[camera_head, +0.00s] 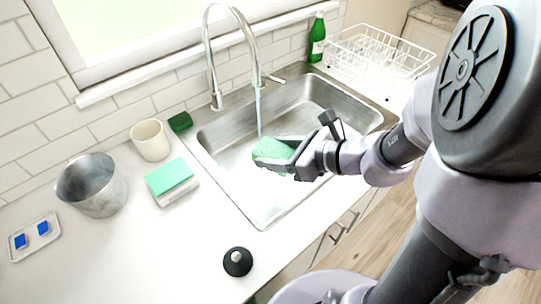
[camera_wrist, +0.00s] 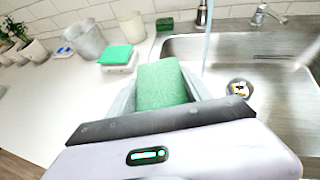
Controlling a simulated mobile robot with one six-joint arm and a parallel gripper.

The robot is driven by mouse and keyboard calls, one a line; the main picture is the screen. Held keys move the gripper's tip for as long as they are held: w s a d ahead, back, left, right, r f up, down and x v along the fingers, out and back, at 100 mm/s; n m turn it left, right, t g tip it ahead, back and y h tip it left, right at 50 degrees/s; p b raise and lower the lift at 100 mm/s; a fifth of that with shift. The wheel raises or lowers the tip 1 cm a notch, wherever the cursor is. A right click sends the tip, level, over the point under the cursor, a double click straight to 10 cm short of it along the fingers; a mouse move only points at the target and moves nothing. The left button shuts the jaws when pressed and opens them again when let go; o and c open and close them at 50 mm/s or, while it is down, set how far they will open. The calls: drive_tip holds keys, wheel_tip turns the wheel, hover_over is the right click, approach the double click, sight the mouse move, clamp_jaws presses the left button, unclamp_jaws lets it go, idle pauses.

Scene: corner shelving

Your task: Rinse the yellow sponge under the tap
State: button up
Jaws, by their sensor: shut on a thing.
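My gripper (camera_head: 272,153) is shut on a green sponge (camera_head: 268,149) and holds it over the sink (camera_head: 312,92). The held sponge shows between the two fingers in the wrist view (camera_wrist: 162,86). No yellow face of it shows. The tap (camera_head: 209,62) is a tall curved spout, and a thin stream of water (camera_head: 259,112) falls from it. In the head view the stream comes down to the sponge's upper left edge. In the wrist view the stream (camera_wrist: 207,45) passes right of the sponge; I cannot tell whether it touches.
A teal sponge (camera_head: 168,176) lies on a pale block left of the sink. A dark green sponge (camera_head: 180,122), a cream cup (camera_head: 150,140) and a metal pot (camera_head: 91,186) stand nearby. A green bottle (camera_head: 317,38) and white dish rack (camera_head: 374,52) are behind the sink.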

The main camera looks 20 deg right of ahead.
drive_tip(key=shift+w+r+p, duration=0.2)
drive_tip(key=shift+r+p, duration=0.15)
drive_tip(key=shift+p, duration=0.1)
drive_tip(key=shift+w+r+p, duration=0.1)
drive_tip(key=shift+w+p, duration=0.1)
drive_tip(key=shift+p, duration=0.45)
drive_tip(key=shift+w+p, duration=0.6)
drive_tip(key=shift+p, duration=0.6)
drive_tip(key=w+d+f, duration=0.2)
drive_tip(key=w+f, duration=0.1)
drive_tip(key=w, duration=0.8)
drive_tip(key=shift+w+d+f, duration=0.15)
drive_tip(key=shift+w+d, duration=0.05)
drive_tip(key=shift+d, duration=0.2)
drive_tip(key=shift+s, duration=0.1)
drive_tip(key=s+a+b, duration=0.1)
drive_tip(key=s+b, duration=0.1)
drive_tip(key=s, duration=0.5)
drive_tip(key=shift+s+a+b, duration=0.3)
drive_tip(key=shift+s+a, duration=0.05)
drive_tip(key=shift+a, duration=0.05)
